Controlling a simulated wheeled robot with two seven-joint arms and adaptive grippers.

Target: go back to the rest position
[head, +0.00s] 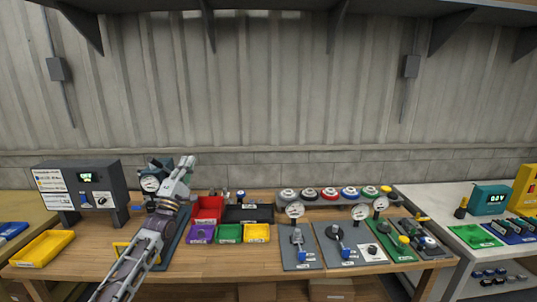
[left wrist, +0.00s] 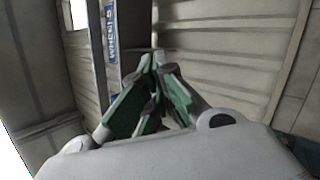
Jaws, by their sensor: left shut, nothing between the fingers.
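My left gripper (head: 185,165) is raised above the left part of the wooden bench, in front of a device with a round gauge (head: 150,183). Its arm comes up from the bottom left. In the left wrist view the green-padded fingers (left wrist: 152,65) meet at their tips, with nothing between them. Behind them that view shows ribbed wall and a post with a blue sign. My right gripper is in neither view.
The wooden bench (head: 200,259) holds a control box (head: 83,187), a yellow tray (head: 42,248), red (head: 207,208), purple, green and yellow bins, and several panels with gauges (head: 340,243). A white table (head: 462,252) stands at the right.

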